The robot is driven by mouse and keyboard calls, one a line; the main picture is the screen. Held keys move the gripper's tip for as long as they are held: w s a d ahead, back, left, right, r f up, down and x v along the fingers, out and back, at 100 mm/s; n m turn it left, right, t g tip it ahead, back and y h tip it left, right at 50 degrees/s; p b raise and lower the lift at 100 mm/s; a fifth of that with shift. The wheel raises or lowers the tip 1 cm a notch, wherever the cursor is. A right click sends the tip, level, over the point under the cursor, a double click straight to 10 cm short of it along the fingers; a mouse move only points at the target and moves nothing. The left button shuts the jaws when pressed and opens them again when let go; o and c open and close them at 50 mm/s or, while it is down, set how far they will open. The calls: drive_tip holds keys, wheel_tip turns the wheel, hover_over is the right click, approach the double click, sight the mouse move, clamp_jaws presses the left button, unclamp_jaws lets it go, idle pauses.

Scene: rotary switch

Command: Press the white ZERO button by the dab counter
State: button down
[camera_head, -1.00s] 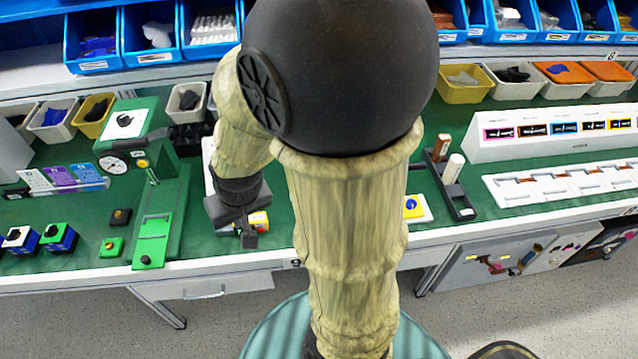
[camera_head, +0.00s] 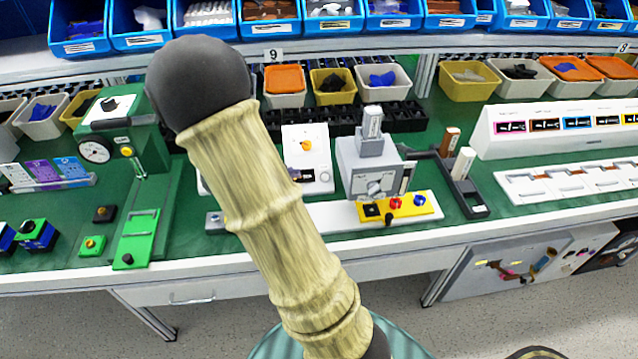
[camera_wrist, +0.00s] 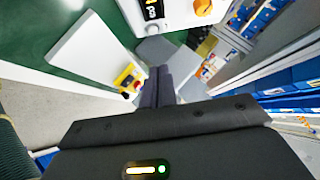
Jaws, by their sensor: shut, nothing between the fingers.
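A white box with an orange knob (camera_head: 307,160) stands on the green bench, left of a grey press-like machine (camera_head: 368,168). In the wrist view, a white box with a dark display and an orange knob (camera_wrist: 178,16) shows at the top edge; it may be the counter, but its label is unreadable.
A yellow panel (camera_head: 408,207) with red and blue buttons sits before the grey machine; it also shows beside my fingers in the wrist view (camera_wrist: 127,76). A dark holder (camera_head: 468,190) with upright handles stands to the right. Bins (camera_head: 333,85) line the back.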

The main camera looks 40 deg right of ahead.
drive_tip(key=shift+s+d+f+m+g, duration=0.15)
drive_tip(key=shift+s+m+g, duration=0.25)
drive_tip(key=shift+s+m, duration=0.1)
drive_tip(key=b, duration=0.1)
approach(325, 177)
drive_tip(key=s+d, duration=0.1)
drive_tip(key=d, duration=0.2)
drive_tip(key=s+d, duration=0.1)
drive_tip(key=shift+s+d+f, duration=0.35)
drive_tip(key=shift+w+d+f, duration=0.3)
drive_tip(key=shift+w+f, duration=0.45)
drive_tip(key=shift+f, duration=0.15)
drive_tip(key=shift+w+d+f, duration=0.2)
drive_tip(key=shift+w+f, duration=0.15)
drive_tip(key=shift+f, duration=0.1)
